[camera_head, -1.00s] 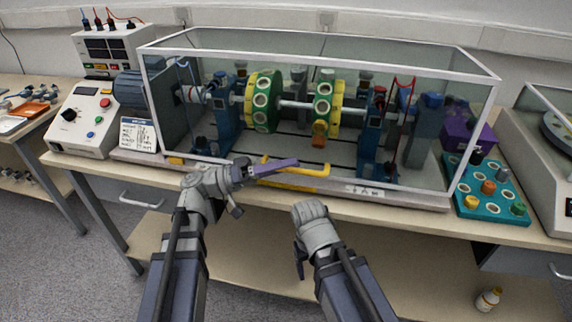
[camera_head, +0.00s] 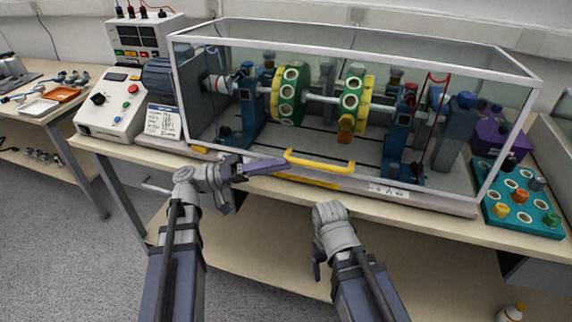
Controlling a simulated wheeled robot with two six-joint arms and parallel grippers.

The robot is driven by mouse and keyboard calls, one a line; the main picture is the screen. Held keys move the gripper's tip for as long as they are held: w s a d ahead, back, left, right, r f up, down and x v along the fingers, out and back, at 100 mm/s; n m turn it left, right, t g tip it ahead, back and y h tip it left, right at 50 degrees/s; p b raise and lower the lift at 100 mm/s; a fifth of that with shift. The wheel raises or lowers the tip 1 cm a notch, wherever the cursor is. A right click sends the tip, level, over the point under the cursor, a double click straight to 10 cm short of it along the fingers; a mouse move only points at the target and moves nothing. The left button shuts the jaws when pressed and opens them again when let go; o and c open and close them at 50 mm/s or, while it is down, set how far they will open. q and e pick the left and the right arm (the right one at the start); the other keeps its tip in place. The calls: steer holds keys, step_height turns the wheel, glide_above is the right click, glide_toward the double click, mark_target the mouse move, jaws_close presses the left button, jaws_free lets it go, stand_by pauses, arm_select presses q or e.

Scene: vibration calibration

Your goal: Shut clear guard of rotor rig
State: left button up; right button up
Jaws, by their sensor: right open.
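The clear guard (camera_head: 430,62) is a see-through box with a white frame over the rotor rig (camera_head: 318,98). It appears down around the rig, its lower front edge close to the base; I cannot tell if a small gap is left. A yellow handle (camera_head: 320,162) runs along its lower front. My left gripper (camera_head: 268,166) is at the left end of the handle, its purple finger pointing right; touching or apart is unclear, and I cannot see its opening. My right gripper (camera_head: 318,262) hangs below the bench's front edge, open, away from the guard.
A control box (camera_head: 112,105) and a white card (camera_head: 164,122) stand left of the rig. A teal tray (camera_head: 515,205) with coloured pieces is at the right, near a purple box (camera_head: 495,138). A lower shelf (camera_head: 260,255) and a bottle (camera_head: 510,313) are below.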

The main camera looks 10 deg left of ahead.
arm_select(q)
steer(key=shift+a, duration=0.15)
steer(key=w+f+b+v, duration=0.1)
steer(key=b+v, duration=0.2)
steer(key=v, duration=0.5)
steer(key=shift+w+a+f, duration=0.2)
stand_by(0.7)
stand_by(0.5)
